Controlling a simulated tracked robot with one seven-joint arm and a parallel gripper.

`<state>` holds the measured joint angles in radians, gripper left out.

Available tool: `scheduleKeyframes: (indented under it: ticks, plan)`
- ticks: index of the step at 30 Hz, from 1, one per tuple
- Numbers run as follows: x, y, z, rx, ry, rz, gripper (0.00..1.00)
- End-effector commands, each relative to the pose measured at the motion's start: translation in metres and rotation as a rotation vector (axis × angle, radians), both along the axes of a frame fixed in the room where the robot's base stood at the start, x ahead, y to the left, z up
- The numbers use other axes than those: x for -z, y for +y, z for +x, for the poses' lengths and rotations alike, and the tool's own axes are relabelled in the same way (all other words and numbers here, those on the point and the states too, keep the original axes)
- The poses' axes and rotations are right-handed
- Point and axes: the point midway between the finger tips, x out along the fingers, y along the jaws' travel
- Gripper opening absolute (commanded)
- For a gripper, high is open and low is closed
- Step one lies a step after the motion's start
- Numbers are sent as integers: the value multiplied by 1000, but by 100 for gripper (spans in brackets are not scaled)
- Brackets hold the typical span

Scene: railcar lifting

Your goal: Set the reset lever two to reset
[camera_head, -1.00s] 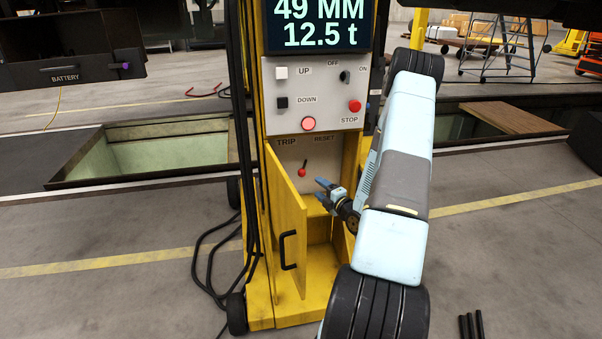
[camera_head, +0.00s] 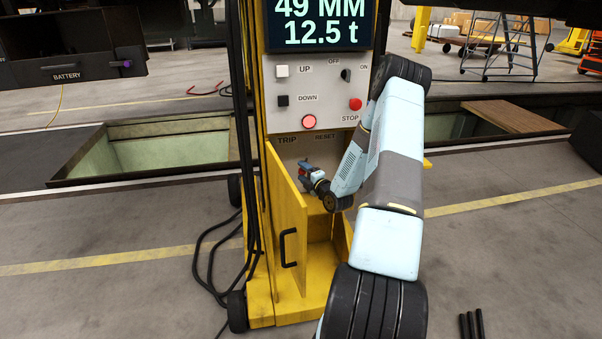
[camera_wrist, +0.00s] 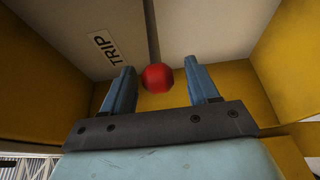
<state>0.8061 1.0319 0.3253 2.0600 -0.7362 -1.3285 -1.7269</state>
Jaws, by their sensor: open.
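The reset lever's red ball knob (camera_wrist: 157,78) shows between the two blue fingers of my gripper (camera_wrist: 162,88) in the wrist view. The fingers are apart on either side of it, with a gap to the right finger. A TRIP label (camera_wrist: 103,46) is to the left of the knob. In the head view my gripper (camera_head: 305,168) is inside the cabinet recess, at the lever, and largely hides it. The TRIP label (camera_head: 287,141) and the RESET label (camera_head: 325,136) are above it, left and right.
The yellow cabinet door (camera_head: 288,225) stands open to the left of my gripper. Yellow recess walls (camera_wrist: 285,60) are close around the fingers. The control panel (camera_head: 315,95) with buttons is just above the recess. Black cables (camera_head: 205,260) lie on the floor at the left.

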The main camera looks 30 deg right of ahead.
Motion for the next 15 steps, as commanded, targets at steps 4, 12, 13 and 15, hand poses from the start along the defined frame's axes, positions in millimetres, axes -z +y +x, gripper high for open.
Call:
scheduleKeyframes:
  ticks: [4, 12, 13, 15]
  plan:
    - [0, 1, 9, -1, -1, 0, 60]
    - [0, 2, 11, -1, 0, 0, 60]
    - [0, 2, 11, -1, 0, 0, 60]
    - [0, 2, 11, -1, 0, 0, 55]
